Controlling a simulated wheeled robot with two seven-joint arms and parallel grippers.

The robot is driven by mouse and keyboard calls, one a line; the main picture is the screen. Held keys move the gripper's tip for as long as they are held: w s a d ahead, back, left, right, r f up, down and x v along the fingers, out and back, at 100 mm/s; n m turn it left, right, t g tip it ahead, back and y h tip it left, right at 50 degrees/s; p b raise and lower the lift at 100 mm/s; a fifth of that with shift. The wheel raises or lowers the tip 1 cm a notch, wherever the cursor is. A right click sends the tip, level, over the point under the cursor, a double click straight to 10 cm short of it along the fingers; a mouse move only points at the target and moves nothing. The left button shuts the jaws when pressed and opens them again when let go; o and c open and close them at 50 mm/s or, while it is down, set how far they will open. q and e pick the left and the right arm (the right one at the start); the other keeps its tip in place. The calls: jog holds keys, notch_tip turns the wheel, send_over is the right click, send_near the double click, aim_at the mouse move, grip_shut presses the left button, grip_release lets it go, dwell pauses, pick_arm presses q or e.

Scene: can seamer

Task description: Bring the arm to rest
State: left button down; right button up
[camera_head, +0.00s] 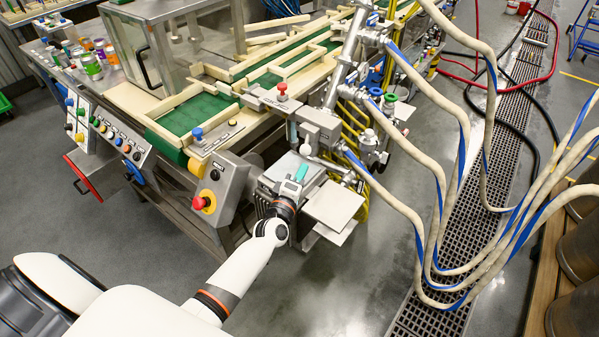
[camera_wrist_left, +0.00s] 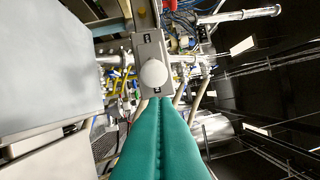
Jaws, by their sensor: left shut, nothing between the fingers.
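My left arm comes in from the lower left in the head view and reaches to the front of the can seamer (camera_head: 320,128). My left gripper (camera_head: 301,171) has teal fingers and is at the machine's front, close to a metal housing. In the left wrist view the teal fingers (camera_wrist_left: 160,102) are pressed together with nothing between them. Their tips lie just below a white round knob (camera_wrist_left: 153,74) on a grey box (camera_wrist_left: 150,48) in that picture; I cannot tell whether they touch it. My right gripper is not in view.
A flat metal plate (camera_head: 333,205) sticks out right of my gripper. A control box with a red stop button (camera_head: 203,200) is to its left. Cream hoses (camera_head: 412,215) hang at the right above a floor grate (camera_head: 470,230). The floor (camera_head: 300,290) in front is clear.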

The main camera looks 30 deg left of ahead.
pick_arm(q)
jog(key=s+d+f+m+g+h, duration=0.4)
jog(key=s+d+m+g+h, duration=0.25)
jog(key=s+d+m, duration=0.5)
jog(key=s+a+r+m+g+y, duration=0.15)
jog(key=s+m+g, duration=0.25)
jog(key=s, duration=0.7)
jog(key=s+a+m+g+y, duration=0.3)
jog(key=s+g, duration=0.2)
jog(key=s, duration=0.6)
notch_tip(320, 180, down, 28)
jog(key=s+g+b, duration=0.1)
jog(key=s+b, duration=0.1)
jog(key=b, duration=0.1)
jog(key=s+a+f+g+b, duration=0.1)
jog(key=s+a+f+b, duration=0.1)
jog(key=s+f, duration=1.4)
notch_tip(320, 180, down, 3)
jog(key=shift+a+f+m, duration=0.2)
jog(key=shift+a+m, duration=0.1)
jog(key=shift+m, duration=0.15)
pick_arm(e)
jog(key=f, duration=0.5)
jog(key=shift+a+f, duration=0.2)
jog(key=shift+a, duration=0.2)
